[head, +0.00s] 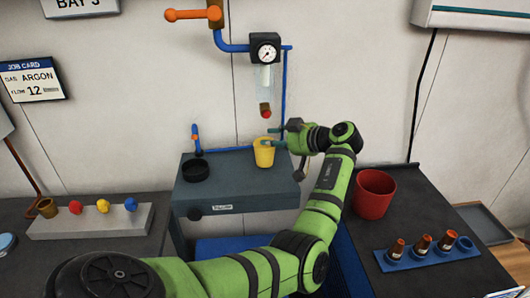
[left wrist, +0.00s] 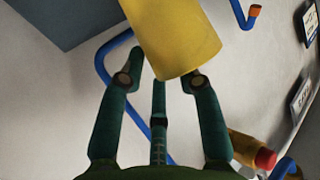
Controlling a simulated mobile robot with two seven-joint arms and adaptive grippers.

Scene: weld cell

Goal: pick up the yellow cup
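The yellow cup (head: 264,155) stands upright on the grey box-like stand, under the gauge and clear tube. My left gripper (head: 273,138) reaches in from the right, its fingers at the cup's upper part. In the left wrist view the cup (left wrist: 180,40) fills the top middle and hides part of the right finger. The green fingers of the left gripper (left wrist: 160,75) are spread apart, with the cup close to their tips. Whether any finger touches it cannot be told. My right gripper is not in view.
The grey stand (head: 215,208) also holds a black round dish (head: 196,171). A red bucket (head: 374,196) and a blue rack (head: 426,256) with copper-coloured parts are on the right bench. A pale block (head: 90,222) with coloured knobs lies left. Blue pipe (head: 285,95) runs behind the cup.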

